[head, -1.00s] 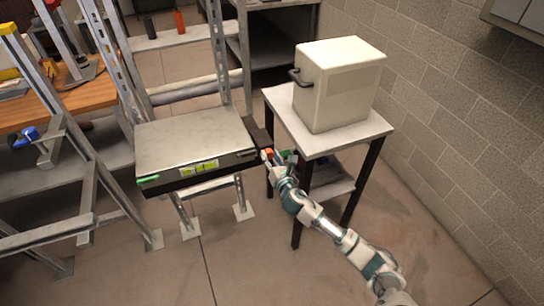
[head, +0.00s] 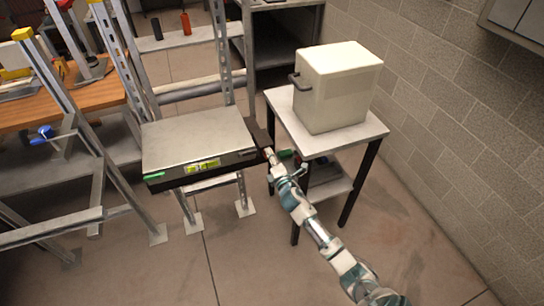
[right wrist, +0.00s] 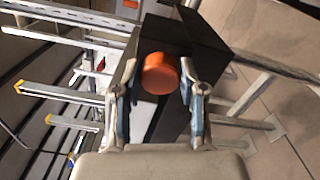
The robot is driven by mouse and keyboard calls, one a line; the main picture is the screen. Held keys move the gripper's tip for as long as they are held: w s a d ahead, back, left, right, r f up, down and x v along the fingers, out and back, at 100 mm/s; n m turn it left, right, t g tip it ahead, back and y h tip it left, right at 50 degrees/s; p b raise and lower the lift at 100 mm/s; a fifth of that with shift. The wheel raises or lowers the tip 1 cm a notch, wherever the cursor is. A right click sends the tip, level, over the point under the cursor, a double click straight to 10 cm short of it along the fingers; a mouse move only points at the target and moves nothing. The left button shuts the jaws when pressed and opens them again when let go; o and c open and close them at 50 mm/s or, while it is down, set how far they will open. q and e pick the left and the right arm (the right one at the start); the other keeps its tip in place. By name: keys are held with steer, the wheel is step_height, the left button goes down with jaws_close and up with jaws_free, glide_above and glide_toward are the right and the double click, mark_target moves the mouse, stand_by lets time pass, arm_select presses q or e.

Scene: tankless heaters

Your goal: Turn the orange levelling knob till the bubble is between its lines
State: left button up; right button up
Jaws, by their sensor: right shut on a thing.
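The orange levelling knob (right wrist: 160,73) shows as a round orange cap between my fingers in the right wrist view. My right gripper (right wrist: 160,84) is shut on it, one finger on each side. In the head view, my right gripper (head: 269,156) is at the right front corner of the flat metal-topped unit (head: 195,140) and mostly hides the knob. A yellow-green level vial (head: 203,165) is on the unit's dark front face; its bubble and lines are too small to read. My left gripper is not in view.
A small table (head: 358,134) bearing a cream box (head: 340,88) stands just right of my gripper. Metal frame posts (head: 222,50) rise behind the unit. A wooden bench (head: 85,100) is at the left, and a block wall (head: 460,110) at the right. The floor in front is open.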

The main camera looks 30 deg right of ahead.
arm_select(q)
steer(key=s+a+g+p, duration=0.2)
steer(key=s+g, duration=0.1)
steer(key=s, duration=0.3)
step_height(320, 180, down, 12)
steer(key=p, duration=0.3)
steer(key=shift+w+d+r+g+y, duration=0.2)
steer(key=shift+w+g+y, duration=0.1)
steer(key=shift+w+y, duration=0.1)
arm_select(e)
steer(key=shift+a+f+m, duration=0.1)
steer(key=shift+f+m, duration=0.1)
steer(key=shift+m, duration=2.4)
steer(key=shift+a+f+m, duration=0.1)
steer(key=shift+f+m, duration=0.1)
steer(key=shift+m, duration=2.4)
steer(key=shift+f+m, duration=0.2)
steer(key=shift+m, duration=2.4)
steer(key=o, duration=1.1)
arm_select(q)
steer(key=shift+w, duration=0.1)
arm_select(e)
steer(key=shift+o, duration=0.2)
steer(key=shift+w+d+r, duration=0.1)
